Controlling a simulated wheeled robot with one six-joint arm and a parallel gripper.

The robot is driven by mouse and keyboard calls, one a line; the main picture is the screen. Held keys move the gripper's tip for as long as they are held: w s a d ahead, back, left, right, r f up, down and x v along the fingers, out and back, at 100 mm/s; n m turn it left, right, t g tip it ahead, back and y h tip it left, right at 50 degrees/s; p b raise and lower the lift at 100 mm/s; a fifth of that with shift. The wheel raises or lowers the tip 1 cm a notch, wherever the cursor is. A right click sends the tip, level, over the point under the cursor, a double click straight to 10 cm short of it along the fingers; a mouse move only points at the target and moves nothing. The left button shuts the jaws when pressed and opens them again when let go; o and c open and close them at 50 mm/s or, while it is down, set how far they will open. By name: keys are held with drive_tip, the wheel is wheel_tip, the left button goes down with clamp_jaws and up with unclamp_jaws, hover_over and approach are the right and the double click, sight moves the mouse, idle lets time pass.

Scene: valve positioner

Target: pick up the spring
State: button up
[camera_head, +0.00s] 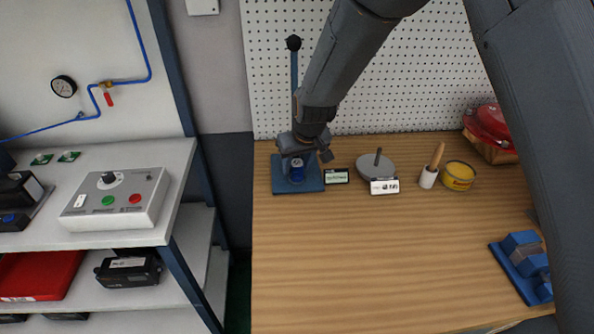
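My gripper (305,160) reaches down at the back left of the wooden bench, over the blue base plate (313,186) of a lever press. Two dark finger parts show apart, one at each side. A small blue round part (297,171) shows just below and between them, over the plate. I cannot tell whether it is the spring, or whether the fingers touch it. No coil is clearly visible anywhere in view; the gripper and arm hide part of the press.
A grey disc with a stem (375,171), small label stands (337,176), a wooden-handled brush (430,172) and a yellow tin (459,175) stand to the right. A blue vise-like block (522,262) sits at the right edge. The middle of the bench (390,250) is clear.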

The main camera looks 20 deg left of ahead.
clamp_jaws()
drive_tip(key=shift+r, duration=0.15)
